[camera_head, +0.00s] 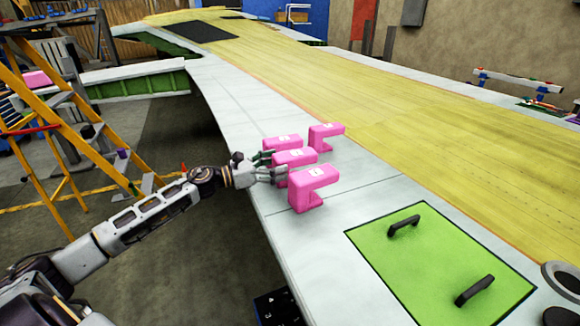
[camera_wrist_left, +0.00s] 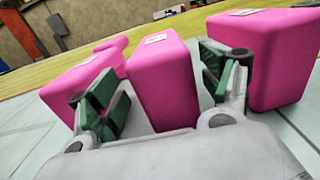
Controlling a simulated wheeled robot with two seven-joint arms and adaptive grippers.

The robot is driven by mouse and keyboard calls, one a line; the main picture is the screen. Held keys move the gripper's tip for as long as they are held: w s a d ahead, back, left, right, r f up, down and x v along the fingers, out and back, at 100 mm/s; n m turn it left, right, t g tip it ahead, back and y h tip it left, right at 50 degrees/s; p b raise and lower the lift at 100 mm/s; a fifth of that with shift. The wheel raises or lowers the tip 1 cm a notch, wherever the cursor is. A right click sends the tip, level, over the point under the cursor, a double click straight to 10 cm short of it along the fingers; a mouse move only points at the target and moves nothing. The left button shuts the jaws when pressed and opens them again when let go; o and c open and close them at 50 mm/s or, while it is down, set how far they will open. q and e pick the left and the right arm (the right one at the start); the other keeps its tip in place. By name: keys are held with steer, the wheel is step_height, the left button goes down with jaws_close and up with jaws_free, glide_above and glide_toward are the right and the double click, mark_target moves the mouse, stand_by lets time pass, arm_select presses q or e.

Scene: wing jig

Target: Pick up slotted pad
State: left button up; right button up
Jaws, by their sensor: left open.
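Several pink slotted pads with small white labels stand on the pale wing surface. The middle pad (camera_head: 296,158) is nearest my left gripper (camera_head: 270,166). The near pad (camera_head: 314,186) shows a notch under its overhang, and the rear pad (camera_head: 281,143) and far right pad (camera_head: 326,133) stand behind. In the left wrist view the open fingers of my left gripper (camera_wrist_left: 165,86) lie either side of the middle pad (camera_wrist_left: 162,80), with gaps visible. Other pads show at left (camera_wrist_left: 75,85) and right (camera_wrist_left: 270,60). My right gripper is out of view.
A green panel (camera_head: 440,262) with two black handles lies toward the front right of the wing (camera_head: 345,215). A yellow ladder (camera_head: 62,130) stands on the floor at left. Neighbouring pads stand close to both fingers.

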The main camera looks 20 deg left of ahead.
mark_target(290, 162)
arm_select(q)
steer(key=shift+w+d+r+p, duration=0.1)
steer(key=shift+w+d+p, duration=0.2)
steer(key=shift+w+d, duration=0.2)
steer(key=shift+p+x, duration=0.45)
steer(key=shift+x, duration=0.65)
steer(key=shift+w+d, duration=0.35)
steer(key=shift+d, duration=0.1)
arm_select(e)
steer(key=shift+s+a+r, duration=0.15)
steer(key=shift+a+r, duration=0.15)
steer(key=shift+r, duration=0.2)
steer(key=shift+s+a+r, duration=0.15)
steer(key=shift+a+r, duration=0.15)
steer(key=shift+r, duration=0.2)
arm_select(q)
steer(key=shift+c, duration=0.2)
steer(key=c, duration=0.7)
steer(key=shift+c, duration=1.2)
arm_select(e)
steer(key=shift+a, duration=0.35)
